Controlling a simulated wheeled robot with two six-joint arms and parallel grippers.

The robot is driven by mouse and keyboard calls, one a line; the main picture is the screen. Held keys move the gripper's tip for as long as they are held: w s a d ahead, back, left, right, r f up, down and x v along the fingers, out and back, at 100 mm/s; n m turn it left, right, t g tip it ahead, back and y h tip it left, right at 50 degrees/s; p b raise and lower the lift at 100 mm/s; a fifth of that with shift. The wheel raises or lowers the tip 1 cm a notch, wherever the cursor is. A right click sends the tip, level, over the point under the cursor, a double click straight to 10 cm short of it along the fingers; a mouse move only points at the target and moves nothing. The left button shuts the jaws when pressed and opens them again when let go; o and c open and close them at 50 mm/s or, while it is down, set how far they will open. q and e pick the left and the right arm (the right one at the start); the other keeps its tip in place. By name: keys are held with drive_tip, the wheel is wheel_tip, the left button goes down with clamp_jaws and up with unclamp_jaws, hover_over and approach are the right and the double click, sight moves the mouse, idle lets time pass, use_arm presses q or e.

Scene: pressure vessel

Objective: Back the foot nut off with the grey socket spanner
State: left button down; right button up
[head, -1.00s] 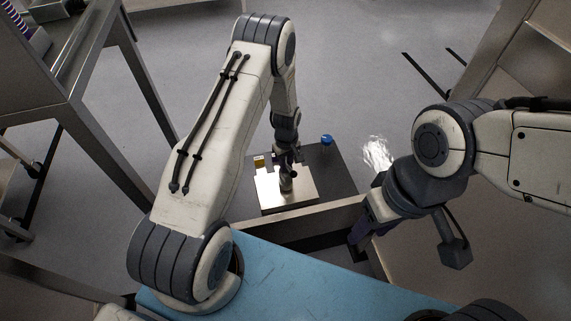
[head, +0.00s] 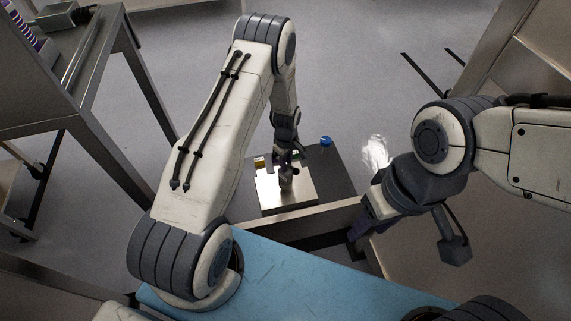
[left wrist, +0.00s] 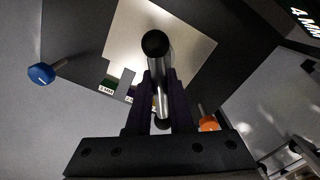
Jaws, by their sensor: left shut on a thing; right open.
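My left gripper (head: 286,162) reaches down over a bright metal plate on a dark board. In the left wrist view its two dark fingers (left wrist: 166,100) are shut on the grey socket spanner (left wrist: 163,82), a shiny metal shaft with a round black end. In the head view the spanner (head: 286,184) shows as a short grey cylinder below the fingers, over the plate. The foot nut cannot be made out. My right gripper (head: 358,240) is open, at the right of the board, apart from the spanner; its fingertips are partly dark and hard to see.
The metal plate (head: 300,203) lies on the dark board (head: 340,174). A blue knob (head: 326,141) stands behind the plate. An orange knob (left wrist: 208,124) and a "5 MM" label (left wrist: 107,88) show in the wrist view. A steel cart (head: 88,100) stands left.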

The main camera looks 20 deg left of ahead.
use_arm(q)
drive_tip(key=shift+w+r+p, duration=0.15)
drive_tip(key=shift+r+p, duration=1.8)
drive_tip(key=shift+r, duration=0.7)
